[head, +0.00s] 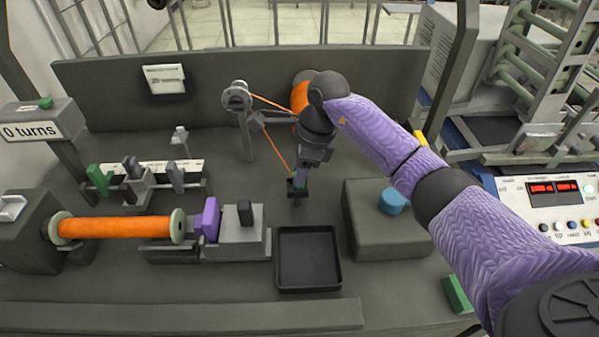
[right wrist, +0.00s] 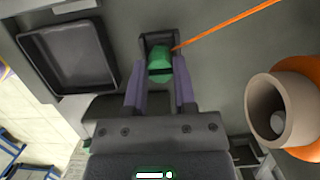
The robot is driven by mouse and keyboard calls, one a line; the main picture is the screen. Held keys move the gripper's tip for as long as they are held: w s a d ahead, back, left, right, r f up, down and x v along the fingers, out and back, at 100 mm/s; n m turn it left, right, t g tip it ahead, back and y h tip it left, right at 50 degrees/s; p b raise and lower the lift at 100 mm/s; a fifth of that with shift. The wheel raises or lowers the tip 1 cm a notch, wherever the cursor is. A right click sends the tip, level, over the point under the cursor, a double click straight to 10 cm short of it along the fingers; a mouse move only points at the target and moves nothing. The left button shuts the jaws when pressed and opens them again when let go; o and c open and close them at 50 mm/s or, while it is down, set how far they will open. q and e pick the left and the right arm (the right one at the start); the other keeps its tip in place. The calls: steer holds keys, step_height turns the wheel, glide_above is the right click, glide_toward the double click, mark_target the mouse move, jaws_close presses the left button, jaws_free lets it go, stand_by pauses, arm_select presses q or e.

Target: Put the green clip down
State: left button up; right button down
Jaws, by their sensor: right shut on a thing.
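My right gripper (head: 300,180) points down near the middle of the bench and is shut on the green clip (right wrist: 159,66). In the right wrist view the clip sits between the purple fingertips (right wrist: 160,85), at a small dark holder (right wrist: 157,40). The orange wire (right wrist: 225,27) runs to that same spot. In the head view the clip is mostly hidden by the gripper, just above the dark holder (head: 297,192). I cannot tell whether the clip rests in the holder. My left gripper is not in view.
A black tray (head: 308,286) lies in front of the holder. A grey block with a blue knob (head: 394,201) stands to the right. An orange-wound bobbin (head: 120,228) is at the left. The orange wire passes a guide pulley (head: 237,97) behind. A green block (head: 457,293) lies at the right.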

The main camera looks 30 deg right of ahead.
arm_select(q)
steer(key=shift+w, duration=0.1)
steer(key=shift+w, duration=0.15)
arm_select(e)
steer(key=shift+c, duration=2.1)
jaws_free()
steer(key=shift+r, duration=0.1)
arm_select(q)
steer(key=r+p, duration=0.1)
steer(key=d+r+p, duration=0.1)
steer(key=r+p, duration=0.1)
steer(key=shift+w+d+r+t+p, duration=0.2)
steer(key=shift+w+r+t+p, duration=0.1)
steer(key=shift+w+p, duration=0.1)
arm_select(e)
steer(key=v, duration=1.2)
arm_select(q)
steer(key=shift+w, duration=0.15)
